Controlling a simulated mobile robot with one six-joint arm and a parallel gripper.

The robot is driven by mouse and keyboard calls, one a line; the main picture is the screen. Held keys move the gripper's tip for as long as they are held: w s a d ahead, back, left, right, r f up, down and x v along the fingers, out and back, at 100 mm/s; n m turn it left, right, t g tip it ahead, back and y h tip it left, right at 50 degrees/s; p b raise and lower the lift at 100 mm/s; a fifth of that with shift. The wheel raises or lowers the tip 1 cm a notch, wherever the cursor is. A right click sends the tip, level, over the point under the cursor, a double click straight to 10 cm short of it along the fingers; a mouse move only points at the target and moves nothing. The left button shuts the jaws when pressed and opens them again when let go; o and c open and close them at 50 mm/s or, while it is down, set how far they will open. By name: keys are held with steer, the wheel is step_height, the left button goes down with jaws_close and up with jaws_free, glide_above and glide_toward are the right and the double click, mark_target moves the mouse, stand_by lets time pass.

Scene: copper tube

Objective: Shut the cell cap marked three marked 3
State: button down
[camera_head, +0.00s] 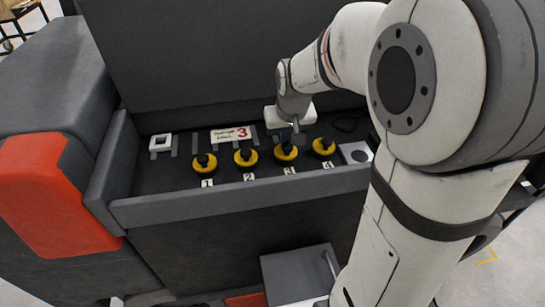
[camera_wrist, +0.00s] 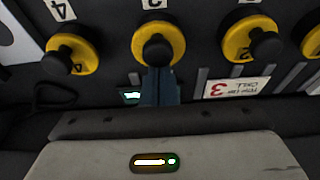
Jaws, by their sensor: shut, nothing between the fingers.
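Cell cap 3 (camera_head: 286,152) is a yellow round cap with a black knob, third from the left in the row, above its label "3" (camera_head: 289,171). In the wrist view cap 3 (camera_wrist: 175,38) is at top centre. My gripper (camera_head: 294,137) is shut and empty, just behind cap 3. In the wrist view its fingertips (camera_wrist: 158,72) reach the near edge of the black knob (camera_wrist: 158,50). I cannot tell whether they touch it. Whether the cap is open or shut is unclear.
Similar caps 1 (camera_head: 204,170), 2 (camera_head: 245,163) and 4 (camera_head: 323,151) share the row. A card with a red 3 (camera_head: 231,135) lies behind them. A white square frame (camera_head: 161,143) is at left. The tray's raised front wall (camera_head: 240,195) runs in front.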

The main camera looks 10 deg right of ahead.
steer(key=shift+s+f, duration=0.15)
steer(key=shift+s, duration=0.15)
step_height(320, 180, up, 2)
steer(key=shift+p, duration=0.75)
steer(key=p+v, duration=0.1)
steer(key=v, duration=0.1)
steer(key=shift+r, duration=0.3)
steer(key=shift+w+r+p, duration=0.25)
steer(key=shift+r+p, duration=0.35)
steer(key=shift+p, duration=0.1)
steer(key=shift+r+p, duration=0.85)
steer(key=shift+r, duration=0.5)
steer(key=s+r, duration=0.1)
steer(key=s, duration=1.8)
steer(key=shift+s, duration=0.35)
